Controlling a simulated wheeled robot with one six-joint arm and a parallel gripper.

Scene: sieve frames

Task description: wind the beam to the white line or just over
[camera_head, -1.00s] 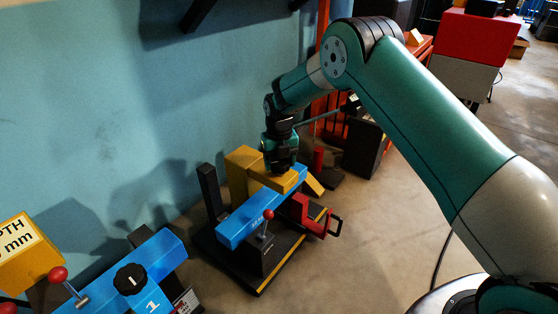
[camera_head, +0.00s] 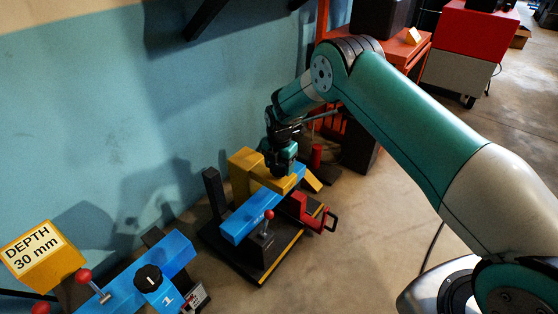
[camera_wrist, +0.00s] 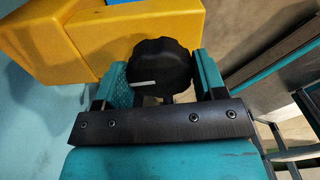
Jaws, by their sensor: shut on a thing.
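A black ribbed knob with a short white mark (camera_wrist: 150,72) sits between the fingers of my gripper (camera_wrist: 160,78) in the wrist view. The gripper is shut on it. In the head view my gripper (camera_head: 281,168) points down over the far end of a blue beam (camera_head: 243,224), by a yellow block (camera_head: 271,179). The knob is hidden there behind the gripper. The beam lies across a black stand (camera_head: 258,261) with yellow edging. I cannot make out a white line on the stand.
A red-knobbed lever (camera_head: 268,215) stands beside the beam. A red clamp (camera_head: 306,214) with a black handle is to its right. At lower left are a second blue beam (camera_head: 173,252), a black dial (camera_head: 147,278) and a yellow "DEPTH 30 mm" block (camera_head: 60,277). Floor is clear at right.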

